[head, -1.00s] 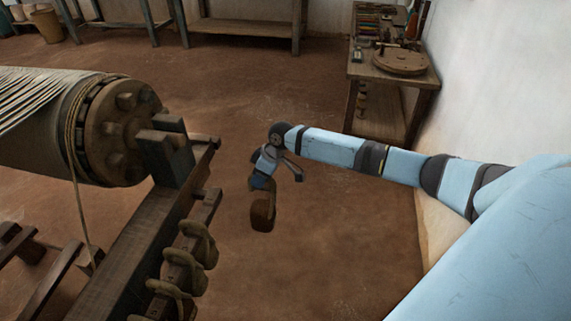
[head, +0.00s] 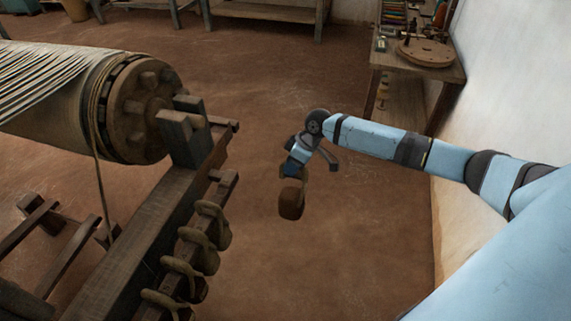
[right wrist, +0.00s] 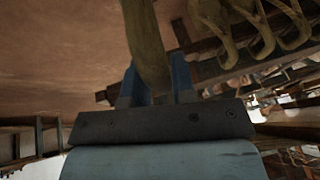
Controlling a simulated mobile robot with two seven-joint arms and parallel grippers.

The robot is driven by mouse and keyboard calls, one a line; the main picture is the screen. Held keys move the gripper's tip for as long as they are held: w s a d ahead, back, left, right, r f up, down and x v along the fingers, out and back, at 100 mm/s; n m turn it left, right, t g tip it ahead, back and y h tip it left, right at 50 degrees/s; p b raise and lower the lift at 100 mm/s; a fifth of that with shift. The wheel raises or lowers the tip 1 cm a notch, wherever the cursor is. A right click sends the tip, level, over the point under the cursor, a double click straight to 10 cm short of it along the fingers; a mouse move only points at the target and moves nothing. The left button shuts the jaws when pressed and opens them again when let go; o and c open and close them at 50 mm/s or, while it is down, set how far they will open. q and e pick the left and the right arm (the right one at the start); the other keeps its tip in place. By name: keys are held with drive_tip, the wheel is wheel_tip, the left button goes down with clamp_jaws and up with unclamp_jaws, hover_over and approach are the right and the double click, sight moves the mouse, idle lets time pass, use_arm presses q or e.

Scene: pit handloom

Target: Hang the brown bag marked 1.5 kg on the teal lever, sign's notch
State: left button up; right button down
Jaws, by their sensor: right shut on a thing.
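My right gripper (head: 291,173) is shut on a brown bag (head: 291,200), which hangs below it over the bare floor, to the right of the loom. In the right wrist view the blue fingers (right wrist: 156,84) close around an olive-brown strap or bag part (right wrist: 145,45). No weight marking can be read on the bag. I cannot make out the teal lever or the sign's notch in these views. My left gripper is not in view.
The loom's wooden beam (head: 150,225) and warp roller (head: 135,108) stand at left. Several similar bags (head: 211,222) hang on pegs beside the beam, left of the gripper. A small table (head: 455,74) stands against the right wall. Floor around the held bag is clear.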

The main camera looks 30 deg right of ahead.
drive_tip(key=shift+s+d+r+p, duration=0.35)
drive_tip(key=shift+s+d+p, duration=0.5)
drive_tip(key=shift+s, duration=0.05)
drive_tip(key=shift+s+d+r+p, duration=0.2)
drive_tip(key=shift+s+d+p, duration=0.8)
drive_tip(key=shift+s, duration=0.15)
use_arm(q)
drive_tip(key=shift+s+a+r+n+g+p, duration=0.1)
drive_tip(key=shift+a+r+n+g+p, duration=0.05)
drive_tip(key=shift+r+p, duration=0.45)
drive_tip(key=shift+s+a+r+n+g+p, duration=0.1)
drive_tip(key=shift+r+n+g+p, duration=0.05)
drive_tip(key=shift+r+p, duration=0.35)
use_arm(e)
drive_tip(key=s+d, duration=0.2)
drive_tip(key=s, duration=0.1)
drive_tip(key=shift+d+r, duration=0.1)
drive_tip(key=shift+d, duration=0.2)
drive_tip(key=shift+s, duration=0.1)
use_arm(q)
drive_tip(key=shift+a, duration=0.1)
